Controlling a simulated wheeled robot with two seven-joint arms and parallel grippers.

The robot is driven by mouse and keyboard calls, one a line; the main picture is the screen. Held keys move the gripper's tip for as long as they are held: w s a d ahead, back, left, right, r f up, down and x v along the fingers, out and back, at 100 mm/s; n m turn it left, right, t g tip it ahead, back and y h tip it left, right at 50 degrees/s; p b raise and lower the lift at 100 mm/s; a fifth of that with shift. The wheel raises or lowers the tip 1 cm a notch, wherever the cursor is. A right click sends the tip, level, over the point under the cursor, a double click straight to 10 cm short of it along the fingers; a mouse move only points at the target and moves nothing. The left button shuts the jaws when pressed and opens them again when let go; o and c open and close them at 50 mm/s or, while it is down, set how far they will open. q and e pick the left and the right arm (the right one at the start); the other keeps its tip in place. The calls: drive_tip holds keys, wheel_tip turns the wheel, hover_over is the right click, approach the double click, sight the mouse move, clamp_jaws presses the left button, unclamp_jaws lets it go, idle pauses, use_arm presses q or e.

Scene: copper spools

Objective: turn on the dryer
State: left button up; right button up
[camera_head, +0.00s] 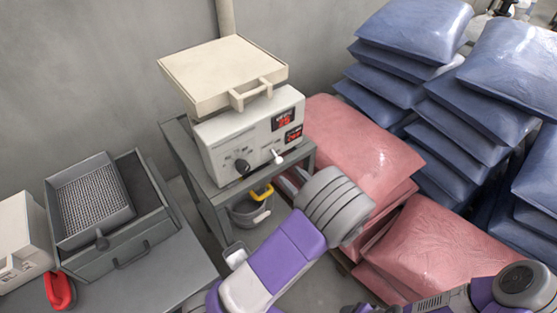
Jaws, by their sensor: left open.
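The machine with a control panel, which I take to be the dryer (228,143), is a white box with a cream lid (215,75) on a grey stand. Its front has two lit red displays (284,118), a black knob (242,166) and a small white switch (277,157). My left gripper (286,181) is just below the right part of the panel, beyond my grey ribbed wrist. It is open, with nothing seen in it; the wrist partly hides it. I cannot tell whether it touches anything. My right arm shows at bottom right; its gripper is not in view.
Stacked pink sacks (365,150) and blue sacks (480,120) crowd the right. A grey box with a mesh tray (92,205) sits on the left table (150,280), beside a red object (60,291). A bucket with a yellow handle (250,213) stands under the stand.

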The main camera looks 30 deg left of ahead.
sight(276, 157)
use_arm(q)
drive_tip(key=x, duration=0.7)
drive_tip(key=shift+w+a+r+b, duration=0.2)
drive_tip(key=shift+r+b, duration=0.1)
drive_tip(key=shift+b, duration=0.1)
drive_tip(key=shift+c, duration=0.5)
drive_tip(key=shift+d, duration=0.1)
clamp_jaws()
wheel_tip(276, 157, up, 4)
drive_tip(key=g+h+p, duration=0.1)
drive_tip(key=h+p, duration=0.3)
drive_tip(key=p, duration=0.4)
drive_tip(key=g+h+p, duration=0.2)
drive_tip(key=h+p, duration=0.3)
drive_tip(key=p, duration=0.4)
drive_tip(key=shift+s+d+r+g, duration=0.1)
drive_tip(key=shift+s+d+g, duration=0.05)
drive_tip(key=shift+g, duration=0.15)
drive_tip(key=shift+h+p, duration=0.6)
drive_tip(key=shift+p, duration=0.45)
drive_tip(key=shift+g, duration=0.3)
